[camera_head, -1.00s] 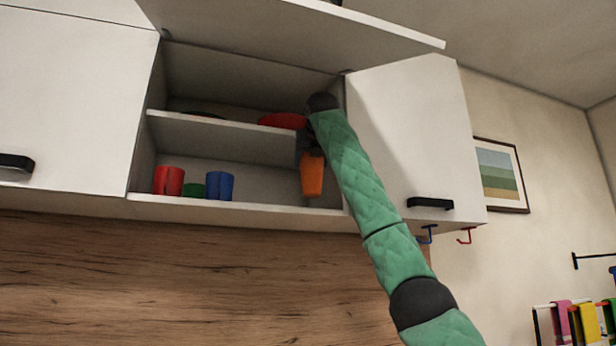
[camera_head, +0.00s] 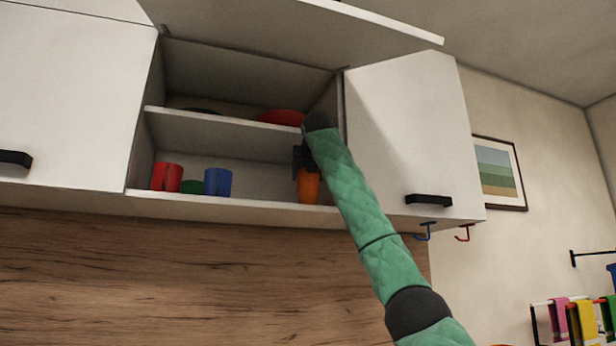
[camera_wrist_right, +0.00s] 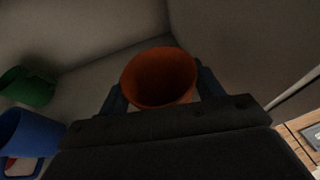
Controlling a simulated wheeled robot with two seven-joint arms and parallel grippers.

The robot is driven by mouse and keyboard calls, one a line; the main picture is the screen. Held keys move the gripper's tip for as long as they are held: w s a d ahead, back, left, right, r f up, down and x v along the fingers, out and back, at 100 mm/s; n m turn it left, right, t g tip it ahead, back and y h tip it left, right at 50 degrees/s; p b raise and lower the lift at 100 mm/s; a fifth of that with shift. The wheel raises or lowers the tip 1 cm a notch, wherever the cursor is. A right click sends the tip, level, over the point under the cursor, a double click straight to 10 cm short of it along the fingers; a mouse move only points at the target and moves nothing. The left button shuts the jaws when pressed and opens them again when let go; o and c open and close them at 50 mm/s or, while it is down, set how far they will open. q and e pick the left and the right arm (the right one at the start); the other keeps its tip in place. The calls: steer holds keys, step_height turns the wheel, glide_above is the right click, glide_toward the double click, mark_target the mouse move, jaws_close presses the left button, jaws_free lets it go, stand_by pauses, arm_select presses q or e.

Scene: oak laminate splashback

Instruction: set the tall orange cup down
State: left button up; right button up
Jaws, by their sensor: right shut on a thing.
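The tall orange cup (camera_head: 308,187) is upright at the right end of the open cupboard's lower shelf (camera_head: 262,211). Its base shows at the level of the shelf's front; I cannot tell for sure whether it touches the board. My right gripper (camera_head: 304,162) is shut on the cup near its top, coming from above and in front. In the right wrist view the cup's open rim (camera_wrist_right: 160,78) sits between the two fingers (camera_wrist_right: 160,92). My left gripper is not in view.
A red cup (camera_head: 166,177), a green cup (camera_head: 192,187) and a blue cup (camera_head: 218,182) stand at the shelf's left. A red dish (camera_head: 281,117) is on the upper shelf (camera_head: 225,131). The open cupboard door (camera_head: 410,140) is close on the right. The lower shelf's middle is clear.

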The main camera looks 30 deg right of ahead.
steer(key=shift+s+a, duration=0.1)
steer(key=shift+a, duration=0.05)
steer(key=o, duration=1.1)
steer(key=shift+c, duration=0.2)
steer(key=shift+r, duration=0.1)
steer(key=v, duration=1.2)
